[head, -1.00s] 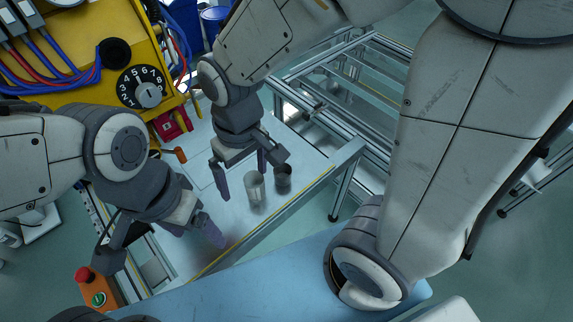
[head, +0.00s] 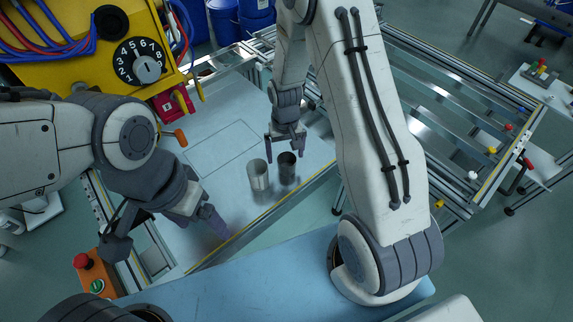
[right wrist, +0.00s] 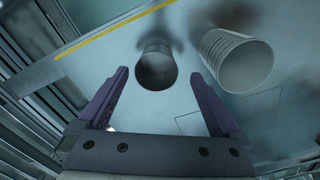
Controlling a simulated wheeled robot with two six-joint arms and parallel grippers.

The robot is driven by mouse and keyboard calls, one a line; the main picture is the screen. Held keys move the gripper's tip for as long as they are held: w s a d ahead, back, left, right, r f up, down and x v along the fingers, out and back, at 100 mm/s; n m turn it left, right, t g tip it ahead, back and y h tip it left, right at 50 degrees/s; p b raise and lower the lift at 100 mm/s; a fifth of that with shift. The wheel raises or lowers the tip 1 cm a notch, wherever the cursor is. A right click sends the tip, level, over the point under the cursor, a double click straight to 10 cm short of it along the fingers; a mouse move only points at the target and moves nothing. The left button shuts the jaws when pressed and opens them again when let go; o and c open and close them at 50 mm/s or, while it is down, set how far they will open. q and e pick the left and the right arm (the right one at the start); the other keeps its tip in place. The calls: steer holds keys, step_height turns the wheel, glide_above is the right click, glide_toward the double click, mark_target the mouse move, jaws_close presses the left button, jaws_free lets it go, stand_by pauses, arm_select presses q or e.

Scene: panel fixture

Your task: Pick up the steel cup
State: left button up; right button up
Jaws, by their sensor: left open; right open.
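Two metal-looking cups stand upright near the table's front edge. The light silver ribbed cup (head: 258,176) is on the left and the smaller dark grey cup (head: 287,170) on the right. My right gripper (head: 285,152) is open and empty just behind the dark cup. In the right wrist view the dark cup (right wrist: 155,70) shows between the open fingers, past their tips, and the silver cup (right wrist: 237,62) is right of them. I cannot tell whether any finger touches a cup. My left gripper (head: 165,235) is open over the table's left part, away from both cups.
A yellow panel (head: 85,65) with a dial stands back left, a red padlock-like part (head: 172,103) below it. A red-topped button box (head: 95,270) is front left. The table (head: 215,150) is clear left of the cups. A metal frame (head: 440,140) stands right.

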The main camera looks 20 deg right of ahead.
mark_target(287, 162)
steer(key=f, duration=0.4)
steer(key=shift+w+d+f, duration=0.1)
steer(key=shift+d+f, duration=0.15)
steer(key=shift+f, duration=0.15)
steer(key=c, duration=1.4)
